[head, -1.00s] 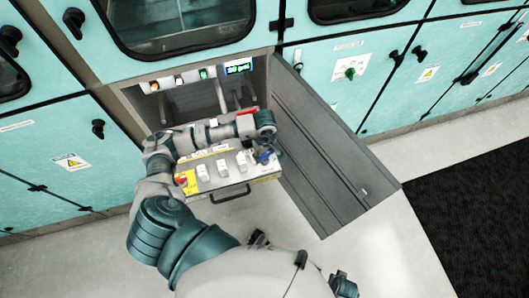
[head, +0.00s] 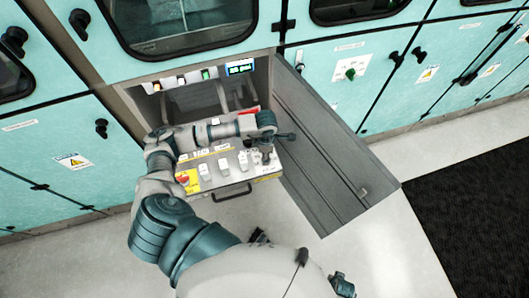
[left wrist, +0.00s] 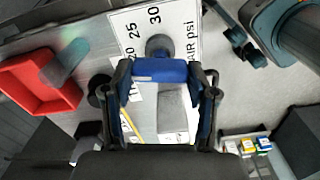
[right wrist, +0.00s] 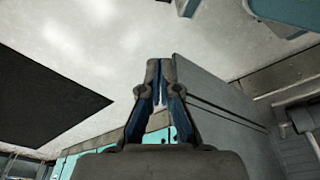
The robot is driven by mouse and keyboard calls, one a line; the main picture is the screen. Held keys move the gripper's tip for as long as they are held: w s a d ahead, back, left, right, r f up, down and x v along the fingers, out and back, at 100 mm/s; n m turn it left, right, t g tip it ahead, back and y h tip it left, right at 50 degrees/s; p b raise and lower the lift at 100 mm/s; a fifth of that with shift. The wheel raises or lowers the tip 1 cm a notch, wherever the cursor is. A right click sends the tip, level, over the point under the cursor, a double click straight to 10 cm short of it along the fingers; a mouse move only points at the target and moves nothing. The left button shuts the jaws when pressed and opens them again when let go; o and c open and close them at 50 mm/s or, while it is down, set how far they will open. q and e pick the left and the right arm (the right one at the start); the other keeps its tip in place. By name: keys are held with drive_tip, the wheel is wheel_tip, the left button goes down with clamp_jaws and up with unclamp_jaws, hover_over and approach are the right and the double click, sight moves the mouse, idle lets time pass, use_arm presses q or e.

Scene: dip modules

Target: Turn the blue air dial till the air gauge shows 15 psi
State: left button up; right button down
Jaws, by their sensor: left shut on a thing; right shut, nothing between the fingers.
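The blue air dial (left wrist: 160,71) shows in the left wrist view, between the two fingers of my left gripper (left wrist: 161,78). The fingers are shut on it. A white scale plate (left wrist: 181,18) marked "AIR psi" is behind it, with 25 and 30 visible and other numbers partly covered. In the head view my left gripper (head: 271,146) is at the right end of the control panel and hides the dial. A small lit display (head: 239,68) is above the panel, too small to read. My right gripper (right wrist: 160,82) is shut and empty, away from the panel.
The pulled-out panel (head: 222,182) has several light knobs and a red button (head: 184,179) on a yellow patch. An open grey door (head: 318,150) stands right of it. Teal cabinets run along the wall. A black mat (head: 470,210) lies on the floor at right.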

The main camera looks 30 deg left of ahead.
use_arm(q)
drive_tip(key=n, duration=0.2)
drive_tip(key=shift+w+d+r+n+p, duration=0.15)
drive_tip(key=shift+w+r+n+p, duration=0.15)
drive_tip(key=shift+n, duration=0.1)
drive_tip(key=n+p, duration=0.1)
drive_tip(key=n, duration=0.2)
drive_tip(key=shift+n, duration=0.3)
drive_tip(key=shift+n+p, duration=0.5)
drive_tip(key=shift+n, duration=0.7)
drive_tip(key=shift+n+p, duration=0.45)
drive_tip(key=shift+n, duration=0.95)
use_arm(e)
drive_tip(key=s+d+f, duration=0.1)
drive_tip(key=s+f, duration=0.5)
drive_tip(key=f, duration=0.1)
drive_tip(key=shift+s+g, duration=0.3)
drive_tip(key=shift+s, duration=0.1)
use_arm(q)
drive_tip(key=o, duration=1.2)
drive_tip(key=shift+c, duration=0.2)
drive_tip(key=shift+d+f, duration=0.1)
drive_tip(key=shift+f, duration=0.05)
use_arm(e)
drive_tip(key=shift+d+f, duration=0.1)
use_arm(q)
drive_tip(key=shift+s, duration=0.1)
